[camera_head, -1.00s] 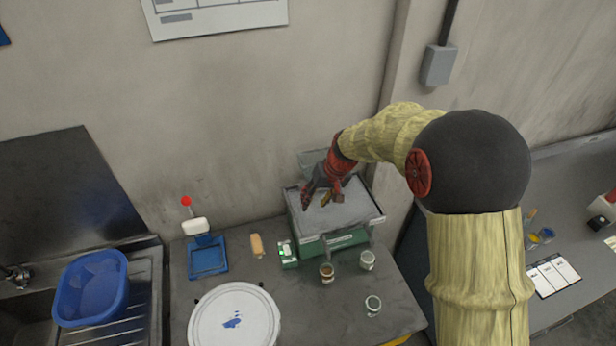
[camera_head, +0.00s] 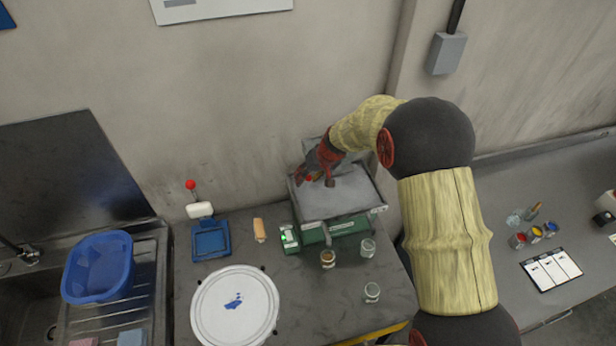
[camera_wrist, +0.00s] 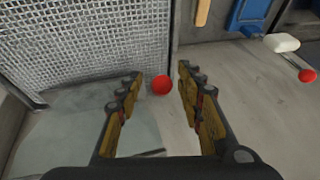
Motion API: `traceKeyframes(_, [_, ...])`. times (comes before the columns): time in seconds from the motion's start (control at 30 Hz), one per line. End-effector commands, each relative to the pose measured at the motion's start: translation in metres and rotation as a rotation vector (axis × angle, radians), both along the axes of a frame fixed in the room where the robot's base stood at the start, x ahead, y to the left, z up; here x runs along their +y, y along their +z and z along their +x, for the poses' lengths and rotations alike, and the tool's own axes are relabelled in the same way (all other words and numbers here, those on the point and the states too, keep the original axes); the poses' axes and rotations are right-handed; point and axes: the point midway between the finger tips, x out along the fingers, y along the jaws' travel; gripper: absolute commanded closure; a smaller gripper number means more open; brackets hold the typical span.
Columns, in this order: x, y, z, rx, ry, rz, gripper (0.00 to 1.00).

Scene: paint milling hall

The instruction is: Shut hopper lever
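The green mill (camera_head: 335,229) stands on the table with a grey hopper tray (camera_head: 345,195) on top. My gripper (camera_head: 313,178) is over the hopper's back left corner. In the wrist view the hopper shows as a mesh surface (camera_wrist: 85,40) at upper left. A red ball knob (camera_wrist: 161,85), which looks like the hopper lever's end, shows between the fingertips. My gripper (camera_wrist: 160,80) is open there, with gaps on both sides of the knob. The lever's shaft is not visible, and the knob's depth relative to the fingertips is unclear. My gripper hides the knob in the head view.
A blue device (camera_head: 211,240) with a white block and another red knob (camera_head: 190,184) stands left of the mill. A wooden-coloured block (camera_head: 259,230), a white round lid (camera_head: 235,306) and small jars (camera_head: 368,248) are nearby. The wall is close behind the mill.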

Motion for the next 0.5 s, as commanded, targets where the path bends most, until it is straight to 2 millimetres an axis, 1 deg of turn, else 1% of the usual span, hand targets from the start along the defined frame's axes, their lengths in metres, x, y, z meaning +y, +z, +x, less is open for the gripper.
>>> traceKeyframes(0.23, [0.0005,-0.0008,0.0002,0.0,0.0,0.0,0.63])
traceKeyframes(0.5, [0.0004,-0.0006,0.0002,0.0,0.0,0.0,0.78])
